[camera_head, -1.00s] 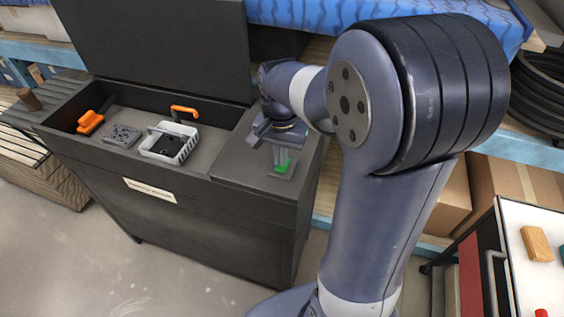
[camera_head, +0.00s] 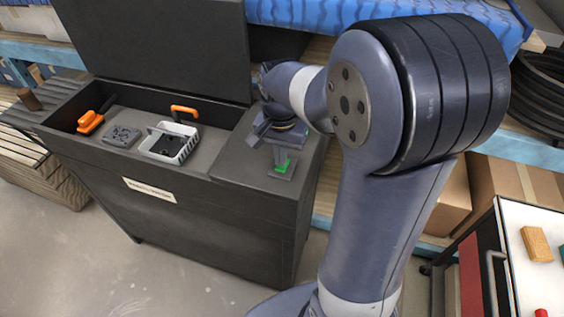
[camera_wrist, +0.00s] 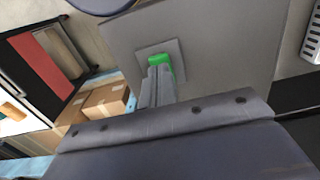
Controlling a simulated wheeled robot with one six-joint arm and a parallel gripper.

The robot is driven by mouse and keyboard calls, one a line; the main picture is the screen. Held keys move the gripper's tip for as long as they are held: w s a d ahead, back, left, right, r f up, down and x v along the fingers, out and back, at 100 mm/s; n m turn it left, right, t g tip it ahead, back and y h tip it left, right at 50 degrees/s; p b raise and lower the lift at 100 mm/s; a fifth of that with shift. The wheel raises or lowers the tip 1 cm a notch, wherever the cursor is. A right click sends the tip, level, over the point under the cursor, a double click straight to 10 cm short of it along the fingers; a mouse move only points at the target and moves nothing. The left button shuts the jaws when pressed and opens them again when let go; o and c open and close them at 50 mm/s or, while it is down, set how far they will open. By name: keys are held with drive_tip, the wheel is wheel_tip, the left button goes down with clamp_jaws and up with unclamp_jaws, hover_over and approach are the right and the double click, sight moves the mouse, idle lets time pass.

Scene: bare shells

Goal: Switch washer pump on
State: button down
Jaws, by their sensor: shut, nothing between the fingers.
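The washer (camera_head: 130,205) is a dark cabinet with a raised lid and an open basin. A green switch (camera_head: 283,166) sits on a small grey plate on the flat top at its right end. My gripper (camera_head: 281,152) is shut and points down at the switch. In the wrist view the shut fingertips (camera_wrist: 160,72) are right at the green switch (camera_wrist: 161,62), covering part of it. I cannot tell whether they touch it. The switch's position is not clear.
The basin holds a white basket (camera_head: 170,143) with an orange handle, a grey block (camera_head: 121,136) and an orange-handled item (camera_head: 91,121). A white-topped cart (camera_head: 520,225) stands at the right. Cardboard boxes (camera_head: 500,180) sit behind my arm.

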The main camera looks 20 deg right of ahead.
drive_tip(key=shift+f+b, duration=0.65)
drive_tip(key=shift+f, duration=0.25)
idle(0.6)
wheel_tip(320, 180, up, 7)
drive_tip(key=p, duration=0.6)
idle(0.3)
wheel_tip(320, 180, down, 7)
drive_tip(key=b, duration=0.6)
drive_tip(key=shift+f, duration=0.1)
idle(0.4)
drive_tip(key=shift+r, duration=0.2)
